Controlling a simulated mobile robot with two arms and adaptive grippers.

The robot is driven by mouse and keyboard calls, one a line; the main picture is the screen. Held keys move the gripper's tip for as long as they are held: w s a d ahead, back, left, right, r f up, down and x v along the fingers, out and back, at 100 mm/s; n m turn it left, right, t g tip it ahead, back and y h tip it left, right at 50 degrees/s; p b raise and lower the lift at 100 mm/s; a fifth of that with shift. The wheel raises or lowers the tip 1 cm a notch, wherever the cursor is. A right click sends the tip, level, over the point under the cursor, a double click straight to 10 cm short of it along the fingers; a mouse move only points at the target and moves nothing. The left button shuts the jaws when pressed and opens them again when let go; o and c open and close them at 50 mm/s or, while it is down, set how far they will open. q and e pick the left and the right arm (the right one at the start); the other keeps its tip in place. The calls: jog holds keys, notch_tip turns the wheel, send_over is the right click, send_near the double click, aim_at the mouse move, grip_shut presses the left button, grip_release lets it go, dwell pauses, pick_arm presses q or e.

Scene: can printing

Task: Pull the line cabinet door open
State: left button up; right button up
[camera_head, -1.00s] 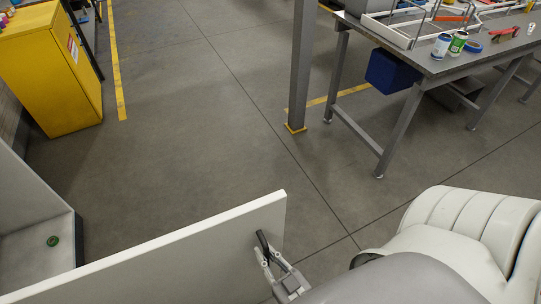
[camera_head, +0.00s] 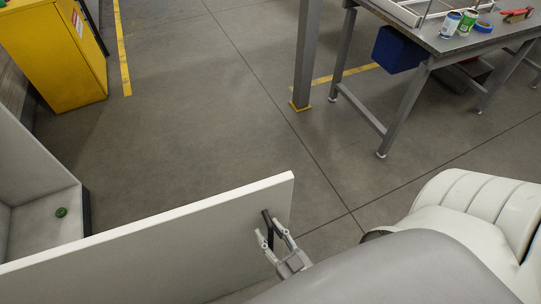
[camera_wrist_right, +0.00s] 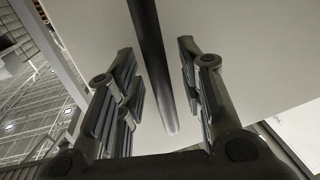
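The white line cabinet door (camera_head: 190,240) stands swung wide open, reaching from the lower left to the lower middle of the head view. Its black bar handle (camera_head: 267,228) is near the free edge. The open cabinet (camera_head: 28,165) shows at the left. My right gripper (camera_head: 268,232) is at the handle, with one finger on each side of it. In the right wrist view the handle (camera_wrist_right: 152,60) runs between the fingers with visible gaps, so the gripper (camera_wrist_right: 157,75) is open around it. My left gripper is not in view.
A small green round item (camera_head: 61,212) lies inside the cabinet. A yellow cabinet (camera_head: 55,60) stands at the upper left. A grey post (camera_head: 307,55) and a workbench (camera_head: 440,48) with cans and a blue bin (camera_head: 398,49) are at the upper right. The middle floor is clear.

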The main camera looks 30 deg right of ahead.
jog(key=shift+s, duration=0.1)
jog(key=s, duration=1.1)
jog(key=shift+s, duration=0.4)
jog(key=shift+d, duration=0.1)
